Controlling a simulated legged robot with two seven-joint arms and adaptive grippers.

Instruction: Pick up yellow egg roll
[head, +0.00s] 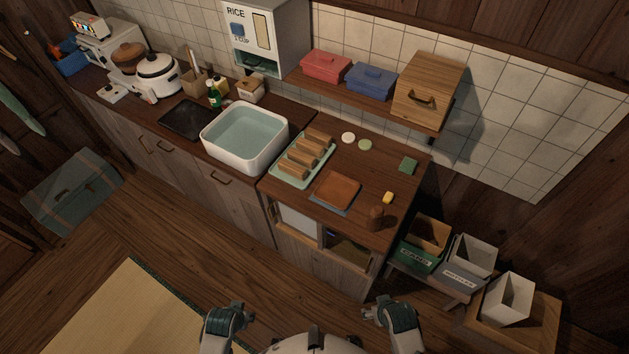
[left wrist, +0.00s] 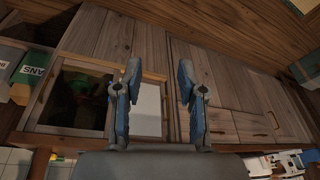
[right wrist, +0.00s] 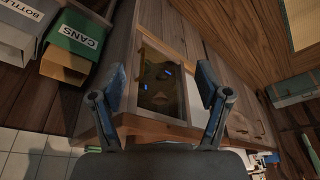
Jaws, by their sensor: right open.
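A small yellow block (head: 388,198), which looks like the yellow egg roll, lies on the right part of the wooden counter (head: 345,224) in the head view. My right gripper (right wrist: 165,82) is open and empty, facing the cabinet's dark opening. In the head view both arms are low at the bottom edge, away from the counter.
A brown board (head: 337,190) and a pale green tray (head: 276,174) with several brown pieces are left of the yellow block. A green block (head: 408,166) lies behind it. A white basin (head: 207,146) stands further left. Bins (head: 421,247) stand right of the counter. Wooden floor lies in front.

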